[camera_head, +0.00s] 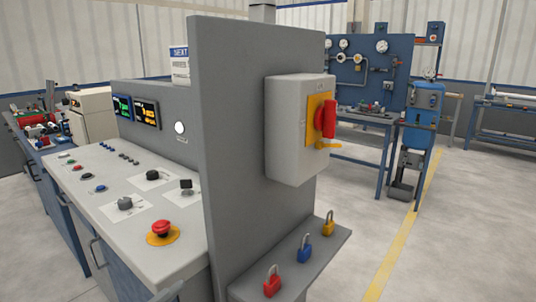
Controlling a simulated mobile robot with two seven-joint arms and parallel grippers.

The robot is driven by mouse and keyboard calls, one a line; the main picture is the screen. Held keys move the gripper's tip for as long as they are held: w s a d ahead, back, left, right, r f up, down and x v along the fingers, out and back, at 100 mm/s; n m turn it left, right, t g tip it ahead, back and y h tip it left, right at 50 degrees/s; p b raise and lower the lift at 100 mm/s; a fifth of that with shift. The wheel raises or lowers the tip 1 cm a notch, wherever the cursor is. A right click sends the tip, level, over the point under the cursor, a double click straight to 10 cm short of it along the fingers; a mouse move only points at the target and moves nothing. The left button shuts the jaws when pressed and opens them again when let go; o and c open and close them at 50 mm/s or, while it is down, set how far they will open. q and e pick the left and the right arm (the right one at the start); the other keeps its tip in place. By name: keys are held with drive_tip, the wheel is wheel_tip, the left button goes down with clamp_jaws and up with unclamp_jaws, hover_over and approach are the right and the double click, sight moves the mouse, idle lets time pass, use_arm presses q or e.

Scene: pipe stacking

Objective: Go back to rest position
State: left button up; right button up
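Neither of my grippers shows in the head view, so I cannot see their pose or whether they hold anything. A grey control console (130,196) stands at the left, with a red emergency-stop button (162,228) on a yellow base near its front corner. A tall grey panel (240,120) rises at its right end. On the panel's right face is a light grey switch box (292,150) with a red rotary handle (326,118) on a yellow plate.
A low ledge (250,288) carries a red padlock (272,281), a blue padlock (304,249) and a yellow padlock (328,224). A blue workbench with gauges (370,70) stands behind. Open floor (465,230) with a yellow line lies at the right.

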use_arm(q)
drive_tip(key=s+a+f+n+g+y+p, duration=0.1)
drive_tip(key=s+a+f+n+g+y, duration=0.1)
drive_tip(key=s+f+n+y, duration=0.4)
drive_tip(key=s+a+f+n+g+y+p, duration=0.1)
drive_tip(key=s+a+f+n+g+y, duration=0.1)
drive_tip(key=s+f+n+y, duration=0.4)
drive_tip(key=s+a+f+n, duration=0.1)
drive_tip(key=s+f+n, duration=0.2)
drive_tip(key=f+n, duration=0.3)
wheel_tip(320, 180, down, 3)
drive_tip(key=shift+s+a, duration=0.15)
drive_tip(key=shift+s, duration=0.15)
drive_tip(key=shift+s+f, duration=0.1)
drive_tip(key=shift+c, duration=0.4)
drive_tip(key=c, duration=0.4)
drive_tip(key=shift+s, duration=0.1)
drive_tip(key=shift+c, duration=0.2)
